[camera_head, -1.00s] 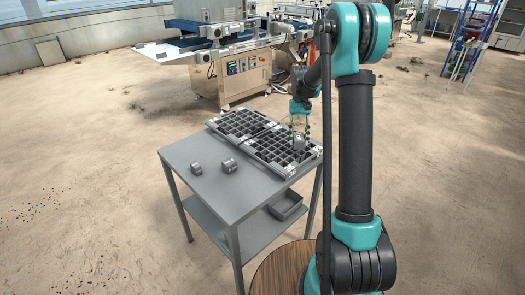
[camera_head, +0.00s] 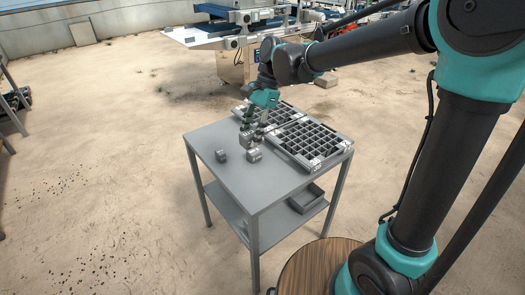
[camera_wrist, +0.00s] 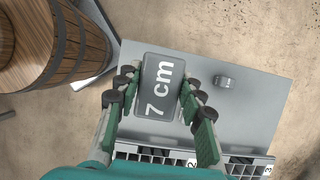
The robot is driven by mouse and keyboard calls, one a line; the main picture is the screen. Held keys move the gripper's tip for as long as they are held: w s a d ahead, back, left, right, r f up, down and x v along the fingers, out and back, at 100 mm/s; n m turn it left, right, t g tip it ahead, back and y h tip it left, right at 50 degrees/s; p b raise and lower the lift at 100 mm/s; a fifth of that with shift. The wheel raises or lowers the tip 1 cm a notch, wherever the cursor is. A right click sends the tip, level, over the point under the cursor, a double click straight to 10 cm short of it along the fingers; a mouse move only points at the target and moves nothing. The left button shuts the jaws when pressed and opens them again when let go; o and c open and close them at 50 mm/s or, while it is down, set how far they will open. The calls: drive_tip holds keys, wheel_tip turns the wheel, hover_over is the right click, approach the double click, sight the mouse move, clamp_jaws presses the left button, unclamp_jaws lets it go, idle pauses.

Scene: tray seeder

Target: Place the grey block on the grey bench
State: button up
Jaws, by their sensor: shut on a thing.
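The grey block (camera_wrist: 158,100), marked "7 cm", is between the fingers of my gripper (camera_wrist: 156,98) in the wrist view. My gripper (camera_head: 253,132) is shut on it. In the head view the block (camera_head: 246,137) hangs at the fingertips over the grey bench (camera_head: 235,182), left of the trays. It appears to be above the top, though the gap is hard to judge. The bench top also shows in the wrist view (camera_wrist: 255,110).
Two black gridded trays (camera_head: 318,163) fill the right side. A wooden barrel (camera_head: 298,270) stands in front. The bench's front left is clear.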

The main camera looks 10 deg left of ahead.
wheel_tip(320, 180, down, 20)
drive_tip(key=shift+a+r, duration=0.1)
drive_tip(key=shift+r, duration=0.1)
drive_tip(key=shift+f, duration=0.15)
idle(0.4)
drive_tip(key=o, duration=1.3)
drive_tip(key=v, duration=1.2)
drive_tip(key=shift+r, duration=0.2)
drive_tip(key=s+d+f+n+t+h, duration=0.1)
drive_tip(key=s+d+f+n+t, duration=0.1)
drive_tip(key=d, duration=0.9)
drive_tip(key=s+d+f+n+t+h, duration=0.1)
drive_tip(key=s+d+f+n+t, duration=0.1)
drive_tip(key=d, duration=0.9)
drive_tip(key=s+d+f+n+t+h, duration=0.1)
drive_tip(key=s+d+f+n+t, duration=0.1)
drive_tip(key=d, duration=0.9)
drive_tip(key=shift+s+d+f+n+t, duration=0.2)
drive_tip(key=shift+s+d+n+t, duration=0.15)
drive_tip(key=shift+s+n+t, duration=0.55)
